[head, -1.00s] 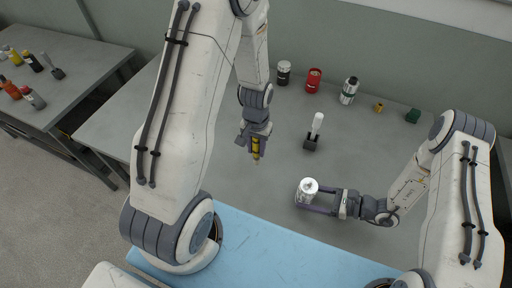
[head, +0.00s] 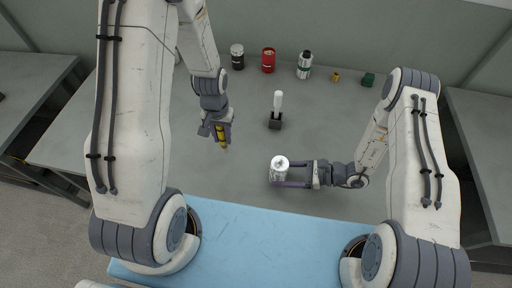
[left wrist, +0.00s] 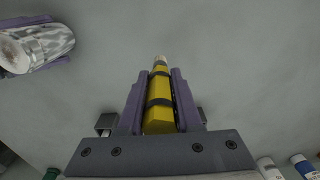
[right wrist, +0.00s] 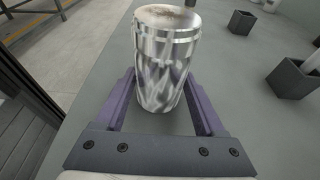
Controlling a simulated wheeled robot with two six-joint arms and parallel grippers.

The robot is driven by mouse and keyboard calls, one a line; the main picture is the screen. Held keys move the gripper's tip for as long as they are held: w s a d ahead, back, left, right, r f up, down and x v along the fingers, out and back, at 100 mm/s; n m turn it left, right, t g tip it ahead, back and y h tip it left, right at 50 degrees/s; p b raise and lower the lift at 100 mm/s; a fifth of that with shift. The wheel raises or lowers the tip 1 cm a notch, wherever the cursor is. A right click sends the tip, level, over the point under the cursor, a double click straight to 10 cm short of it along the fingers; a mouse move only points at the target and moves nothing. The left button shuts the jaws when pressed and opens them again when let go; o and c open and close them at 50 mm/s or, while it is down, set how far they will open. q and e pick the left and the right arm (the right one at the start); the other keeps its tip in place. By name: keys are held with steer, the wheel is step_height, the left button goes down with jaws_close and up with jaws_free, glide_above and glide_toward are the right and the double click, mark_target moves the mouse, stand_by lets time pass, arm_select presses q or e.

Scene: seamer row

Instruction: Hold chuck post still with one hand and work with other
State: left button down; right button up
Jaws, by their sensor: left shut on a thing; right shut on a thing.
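A shiny silver cylinder (head: 279,171), apparently the chuck post, stands on the grey table right of centre. My right gripper (head: 283,174) is shut around its sides. The right wrist view shows the cylinder (right wrist: 166,60) upright between the two fingers, with a dull brownish top. My left gripper (head: 222,134) is shut on a yellow tool (left wrist: 160,105) with black bands and a pale tip. In the head view the tool points down, left of and behind the cylinder, apart from it. The left wrist view shows the cylinder (left wrist: 42,46) at upper left.
A white-handled tool stands in a dark holder (head: 274,125) behind the cylinder.

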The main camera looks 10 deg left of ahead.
stand_by(0.6)
arm_select(q)
steer(key=s+d+r+g+h, duration=0.1)
steer(key=s+d+r, duration=0.1)
steer(key=d+r, duration=0.6)
steer(key=s+d+r+g, duration=0.15)
steer(key=d+r, duration=0.35)
steer(key=d, duration=0.5)
steer(key=shift+a+f, duration=0.2)
steer(key=shift+f, duration=2.25)
steer(key=shift+f, duration=0.6)
